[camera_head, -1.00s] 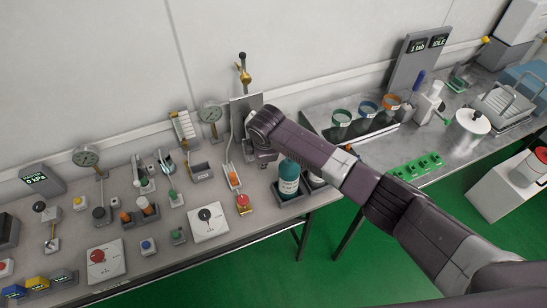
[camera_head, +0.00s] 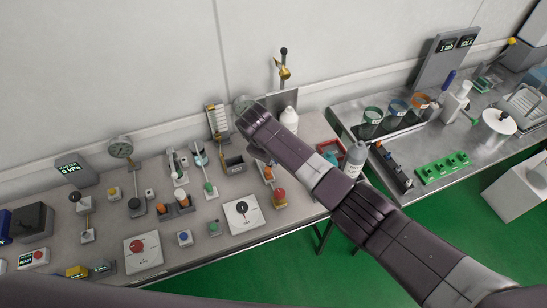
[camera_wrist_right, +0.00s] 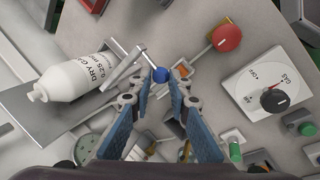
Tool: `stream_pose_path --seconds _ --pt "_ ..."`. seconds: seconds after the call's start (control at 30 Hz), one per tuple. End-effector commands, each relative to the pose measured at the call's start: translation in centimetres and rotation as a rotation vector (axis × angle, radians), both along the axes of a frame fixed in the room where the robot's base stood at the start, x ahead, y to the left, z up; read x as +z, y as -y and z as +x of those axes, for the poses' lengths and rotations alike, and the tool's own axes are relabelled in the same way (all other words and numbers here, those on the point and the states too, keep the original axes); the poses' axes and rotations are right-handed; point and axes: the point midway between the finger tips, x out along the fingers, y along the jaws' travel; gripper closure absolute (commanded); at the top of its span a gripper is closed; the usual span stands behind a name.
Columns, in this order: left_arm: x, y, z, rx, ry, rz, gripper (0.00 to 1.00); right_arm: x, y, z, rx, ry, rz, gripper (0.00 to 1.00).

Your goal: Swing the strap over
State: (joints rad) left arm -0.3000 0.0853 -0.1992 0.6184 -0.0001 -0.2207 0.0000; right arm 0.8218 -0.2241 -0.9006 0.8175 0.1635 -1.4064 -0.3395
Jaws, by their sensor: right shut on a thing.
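A white bottle marked "DRY GAS" (camera_wrist_right: 75,80) lies across a grey plate in the right wrist view. In the head view the white bottle (camera_head: 289,121) stands upright against its back plate. A thin metal strap (camera_wrist_right: 125,70) sits at the bottle's base end and carries a blue knob (camera_wrist_right: 159,75). My right gripper (camera_wrist_right: 158,86) is shut on the blue knob, its two fingers on either side. In the head view my right arm covers the gripper and strap. Whether the strap touches the bottle is unclear. My left gripper is not in view.
A red knob (camera_wrist_right: 226,38) and a GAS dial panel (camera_wrist_right: 272,88) are close to the gripper. A gauge (camera_head: 121,148) and several small testers stand to the left. A green block (camera_head: 441,167) sits on the right table.

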Motion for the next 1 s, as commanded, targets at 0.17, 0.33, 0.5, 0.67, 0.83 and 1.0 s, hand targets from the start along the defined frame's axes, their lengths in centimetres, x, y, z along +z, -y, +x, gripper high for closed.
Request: stream_pose_path --seconds 0.17,0.33,0.5,0.67,0.83,1.0 --pt "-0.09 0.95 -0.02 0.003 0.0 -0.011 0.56 -0.66 0.45 -0.45 -0.034 -0.017 -0.007 1.0" --pt "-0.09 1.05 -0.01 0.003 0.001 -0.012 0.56 -0.73 0.46 -0.5 -0.038 -0.019 -0.006 1.0" --pt "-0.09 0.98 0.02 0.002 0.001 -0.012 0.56 -0.79 0.46 -0.56 -0.038 -0.02 -0.006 1.0" --pt "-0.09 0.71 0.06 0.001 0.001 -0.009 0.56 -0.78 0.44 -0.56 -0.037 -0.02 -0.006 0.71" --pt "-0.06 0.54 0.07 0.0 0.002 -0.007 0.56 -0.52 0.25 -0.37 -0.033 -0.013 -0.003 0.67" --pt "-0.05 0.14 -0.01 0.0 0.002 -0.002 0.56 -0.22 0.09 -0.27 -0.03 -0.009 -0.001 0.67"
